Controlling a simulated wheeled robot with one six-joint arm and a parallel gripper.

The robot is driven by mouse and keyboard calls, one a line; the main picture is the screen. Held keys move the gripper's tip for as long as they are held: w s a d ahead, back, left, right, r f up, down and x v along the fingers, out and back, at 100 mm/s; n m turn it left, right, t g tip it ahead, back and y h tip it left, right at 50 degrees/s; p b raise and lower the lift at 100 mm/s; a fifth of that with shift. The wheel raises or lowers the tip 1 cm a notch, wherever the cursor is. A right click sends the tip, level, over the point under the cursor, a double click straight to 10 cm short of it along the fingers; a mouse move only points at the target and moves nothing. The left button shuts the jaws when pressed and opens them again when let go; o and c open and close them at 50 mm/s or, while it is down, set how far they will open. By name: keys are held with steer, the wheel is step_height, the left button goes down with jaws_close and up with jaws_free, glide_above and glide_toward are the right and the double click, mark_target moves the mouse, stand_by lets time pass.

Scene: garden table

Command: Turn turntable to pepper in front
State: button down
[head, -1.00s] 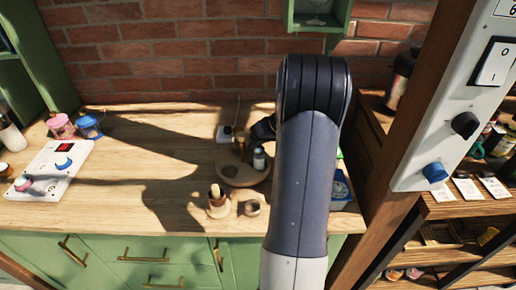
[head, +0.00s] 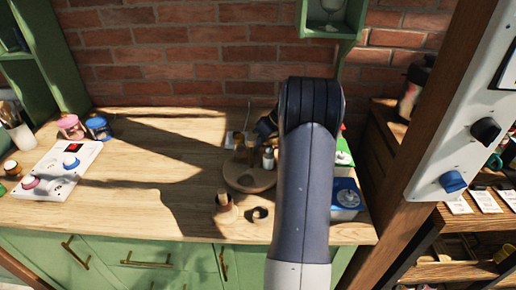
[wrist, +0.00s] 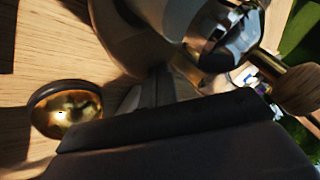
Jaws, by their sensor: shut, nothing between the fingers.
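The round wooden turntable (head: 240,184) stands on the counter, partly hidden behind my arm. A brown, grinder-like thing (head: 240,154) and a small pale bottle with a white top (head: 268,159) stand on it. I cannot tell which item is the pepper. My gripper (head: 266,126) is mostly hidden by my arm in the head view. In the wrist view, my gripper (wrist: 155,85) is shut and empty, close beside the turntable's wooden rim (wrist: 115,40). I cannot tell whether it touches. A shiny white and chrome container (wrist: 215,35) looms close there.
In front of the turntable stand a wooden cup with something upright in it (head: 224,202) and a small round bowl (head: 260,214). A blue box (head: 345,196) stands right of my arm. A white control panel (head: 60,168) lies at the left. The middle counter is clear.

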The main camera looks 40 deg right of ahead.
steer(key=shift+w+a+n+g, duration=0.3)
steer(key=shift+a+n+g, duration=0.1)
steer(key=shift+n, duration=0.2)
steer(key=shift+a, duration=0.1)
steer(key=shift+w+a, duration=0.15)
steer(key=shift+w, duration=0.05)
stand_by(0.4)
steer(key=v, duration=1)
steer(key=shift+s+d+r, duration=0.15)
steer(key=shift+d+r, duration=0.05)
steer(key=shift+d, duration=0.2)
